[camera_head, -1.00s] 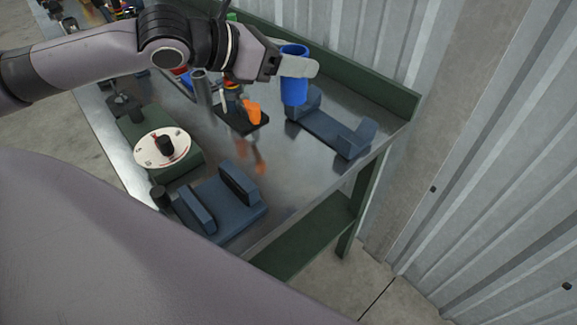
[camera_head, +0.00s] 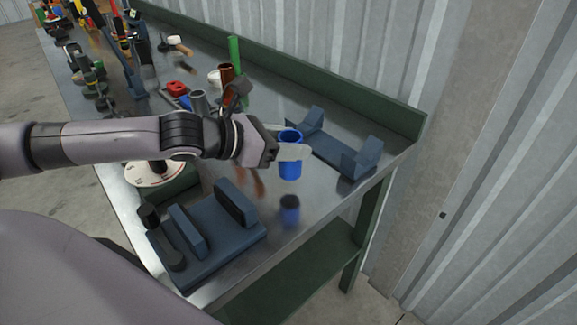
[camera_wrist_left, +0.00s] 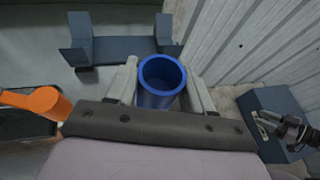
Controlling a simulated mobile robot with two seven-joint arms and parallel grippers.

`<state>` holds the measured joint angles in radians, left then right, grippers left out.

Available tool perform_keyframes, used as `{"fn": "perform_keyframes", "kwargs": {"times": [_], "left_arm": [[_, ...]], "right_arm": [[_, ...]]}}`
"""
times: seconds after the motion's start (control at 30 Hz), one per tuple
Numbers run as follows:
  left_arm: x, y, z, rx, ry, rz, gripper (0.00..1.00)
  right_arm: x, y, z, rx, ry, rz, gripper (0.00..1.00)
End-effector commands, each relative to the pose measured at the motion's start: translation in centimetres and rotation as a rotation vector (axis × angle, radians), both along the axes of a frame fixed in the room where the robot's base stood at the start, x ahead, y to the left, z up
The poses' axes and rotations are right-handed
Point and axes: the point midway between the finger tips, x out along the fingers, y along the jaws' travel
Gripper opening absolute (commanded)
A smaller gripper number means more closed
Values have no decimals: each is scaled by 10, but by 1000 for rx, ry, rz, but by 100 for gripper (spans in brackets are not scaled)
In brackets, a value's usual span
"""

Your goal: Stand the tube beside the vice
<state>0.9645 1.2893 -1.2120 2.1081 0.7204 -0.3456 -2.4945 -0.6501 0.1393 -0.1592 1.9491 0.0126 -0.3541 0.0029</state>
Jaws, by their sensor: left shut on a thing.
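The blue tube (camera_head: 290,165) is upright and open at the top. My left gripper (camera_head: 288,151) is shut on it and holds it above the metal bench top, where its reflection shows clearly below and apart from it. In the left wrist view the tube (camera_wrist_left: 161,82) sits between the two pale fingers. The blue-grey vice (camera_head: 207,244) stands at the near front edge of the bench, down and left of the tube in the head view. The tube does not touch the vice. My right gripper is not in view.
A blue-grey cradle (camera_head: 328,150) with two raised ends stands behind and right of the tube. A round white dial (camera_head: 150,175) is partly behind my arm. Several tools crowd the far left of the bench. Bare metal lies between vice and cradle.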

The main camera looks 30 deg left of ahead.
Motion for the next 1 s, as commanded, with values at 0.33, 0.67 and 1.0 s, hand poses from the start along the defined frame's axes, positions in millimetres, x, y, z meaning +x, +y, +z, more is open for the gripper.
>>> {"fn": "perform_keyframes", "kwargs": {"times": [0.33, 0.67, 1.0], "left_arm": [[0, 0, -43, -1, -1, -1, 17], [0, 0, -43, -2, -1, -1, 17], [0, 0, -45, -1, 0, 0, 77]], "right_arm": [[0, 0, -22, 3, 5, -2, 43], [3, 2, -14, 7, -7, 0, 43], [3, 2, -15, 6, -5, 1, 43]]}}
